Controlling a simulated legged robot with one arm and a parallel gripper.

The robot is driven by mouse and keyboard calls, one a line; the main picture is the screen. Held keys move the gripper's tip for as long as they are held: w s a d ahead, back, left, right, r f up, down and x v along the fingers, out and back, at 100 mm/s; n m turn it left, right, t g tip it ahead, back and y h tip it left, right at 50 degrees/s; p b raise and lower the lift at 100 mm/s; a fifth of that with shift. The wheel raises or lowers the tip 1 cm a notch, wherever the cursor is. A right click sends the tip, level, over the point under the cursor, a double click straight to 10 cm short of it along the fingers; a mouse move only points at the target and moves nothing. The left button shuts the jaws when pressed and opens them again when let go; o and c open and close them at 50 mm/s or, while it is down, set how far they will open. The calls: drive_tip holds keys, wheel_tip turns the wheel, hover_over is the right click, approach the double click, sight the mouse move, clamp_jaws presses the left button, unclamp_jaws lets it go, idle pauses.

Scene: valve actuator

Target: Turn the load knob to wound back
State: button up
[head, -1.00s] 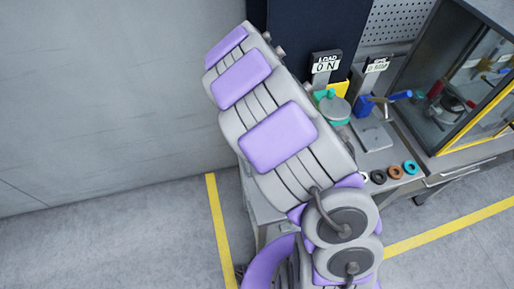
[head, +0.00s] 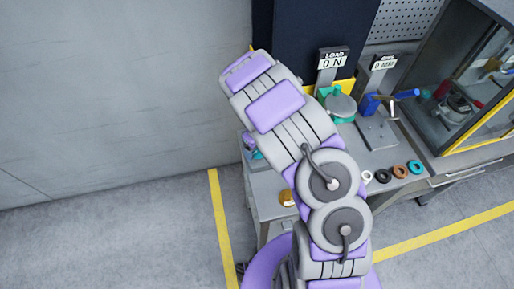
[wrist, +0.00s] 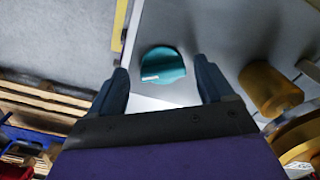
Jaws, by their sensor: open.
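A teal rounded knob (wrist: 163,64) with a small white mark shows in the wrist view, on a grey surface; I take it for the load knob, though no label on it is readable. My gripper (wrist: 161,68) is open, its two dark blue fingers to either side of the knob in the picture. I cannot tell the height gap, and no contact shows. In the head view my arm covers much of the bench's left part; a small purple and teal patch (head: 252,146) shows at its left edge. The load display (head: 332,62) reads 0 N.
The bench (head: 275,185) holds a teal-based device (head: 340,105), a blue-handled tool (head: 385,103) and several rings (head: 398,171). A glass cabinet (head: 465,95) stands right. A gold cylinder (wrist: 270,88) lies right of the knob in the wrist view. Open floor lies left.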

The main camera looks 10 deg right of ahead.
drive_tip(key=shift+d, duration=0.15)
drive_tip(key=shift+c, duration=0.5)
drive_tip(key=c, duration=0.9)
drive_tip(key=shift+c, duration=0.2)
